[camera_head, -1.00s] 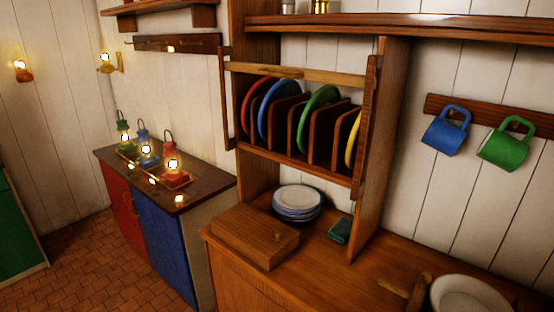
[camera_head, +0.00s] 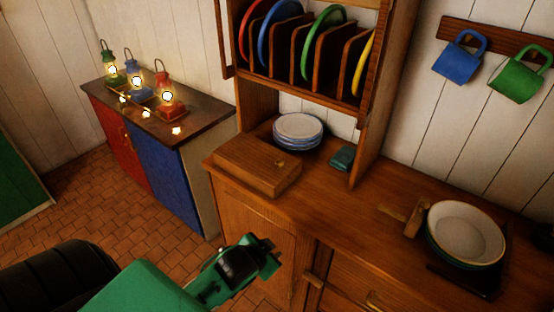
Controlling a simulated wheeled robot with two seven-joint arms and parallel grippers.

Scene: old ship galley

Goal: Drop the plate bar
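The wooden plate rack (camera_head: 306,84) holds several upright plates: red (camera_head: 246,30), blue (camera_head: 264,38), green (camera_head: 313,28) and yellow (camera_head: 363,68). Its top is cut off by the picture's upper edge, and the plate bar across its front is out of view. My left gripper (camera_head: 268,258) is green and black, low in front of the counter's cupboard doors and well below the rack. It holds nothing that I can see; its finger gap is too small to judge. My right gripper is not in view.
On the wooden counter (camera_head: 350,205) stand a wooden box (camera_head: 257,167), stacked plates (camera_head: 298,130), a small teal item (camera_head: 341,158) and a pale dish (camera_head: 466,233) at the right. Mugs hang on the wall. Lit lanterns stand on a cabinet (camera_head: 160,168) at left.

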